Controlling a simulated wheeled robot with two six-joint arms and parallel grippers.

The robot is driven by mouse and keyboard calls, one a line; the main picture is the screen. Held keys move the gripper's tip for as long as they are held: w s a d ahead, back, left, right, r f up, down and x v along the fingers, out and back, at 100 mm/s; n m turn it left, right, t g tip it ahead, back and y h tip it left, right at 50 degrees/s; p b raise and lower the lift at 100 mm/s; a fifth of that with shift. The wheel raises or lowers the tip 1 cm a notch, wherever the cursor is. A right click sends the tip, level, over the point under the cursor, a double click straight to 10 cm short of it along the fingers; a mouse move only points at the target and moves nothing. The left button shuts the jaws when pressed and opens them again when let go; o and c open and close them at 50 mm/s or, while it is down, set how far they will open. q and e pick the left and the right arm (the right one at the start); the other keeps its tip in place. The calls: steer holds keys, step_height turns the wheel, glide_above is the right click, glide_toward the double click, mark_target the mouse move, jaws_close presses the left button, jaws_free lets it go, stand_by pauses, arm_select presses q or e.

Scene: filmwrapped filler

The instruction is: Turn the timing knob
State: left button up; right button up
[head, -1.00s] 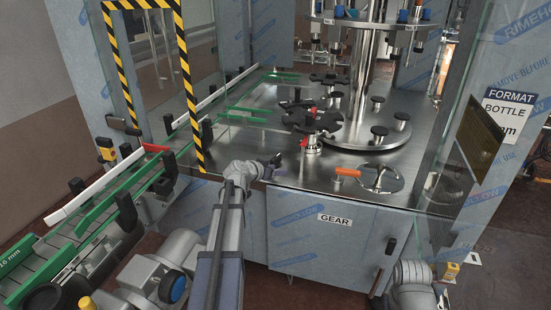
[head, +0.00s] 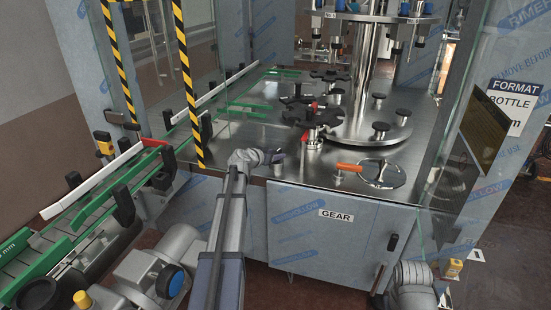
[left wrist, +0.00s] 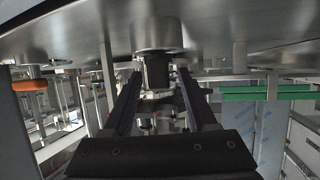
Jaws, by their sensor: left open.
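No label names a timing knob. In the head view, a short metal post (head: 313,141) with a red part stands under a black star wheel (head: 318,116). My left gripper (head: 278,157) is open and empty, left of this post and low over the steel table. The left wrist view appears upside down. There, a dark collar (left wrist: 158,72) below a round steel flange (left wrist: 158,37) shows between the open fingers of my left gripper (left wrist: 160,76). The fingers do not visibly touch it. The collar's far side is hidden. My right gripper is out of view.
An orange handle (head: 350,167) and a round steel plate with a handle (head: 383,175) lie right of the post. Black-topped posts (head: 379,132) stand behind. A striped frame (head: 188,90) and green conveyor guides (head: 80,222) are on the left. Glass (head: 455,150) bounds the right.

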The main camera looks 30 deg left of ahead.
arm_select(q)
steer(key=shift+w+f, duration=0.2)
steer(key=shift+w, duration=0.3)
jaws_close()
